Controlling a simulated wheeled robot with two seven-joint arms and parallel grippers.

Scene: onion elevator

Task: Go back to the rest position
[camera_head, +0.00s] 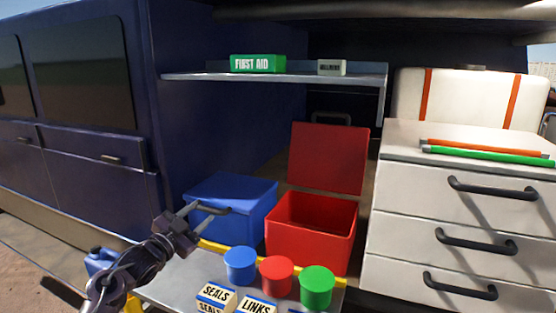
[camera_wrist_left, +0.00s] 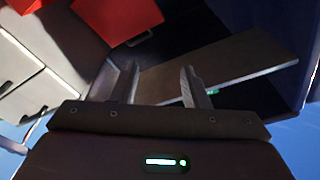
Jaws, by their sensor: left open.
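My left gripper (camera_head: 190,221) is open and empty in the head view. It is in the air in front of the closed blue box (camera_head: 232,203), left of the open red box (camera_head: 312,228). In the left wrist view my left gripper's two fingers (camera_wrist_left: 160,85) stand apart with nothing between them. That view is tilted and shows part of the red box (camera_wrist_left: 120,15) and the shelf (camera_wrist_left: 225,68). I cannot tell whether the gripper touches the blue box's handle. My right gripper is in neither view.
A tray (camera_head: 180,280) in front holds a blue cup (camera_head: 240,264), a red cup (camera_head: 277,274), a green cup (camera_head: 317,286) and labelled boxes (camera_head: 215,296). A white drawer cabinet (camera_head: 410,205) stands at right. A shelf (camera_head: 280,77) with a first aid box (camera_head: 258,63) hangs above.

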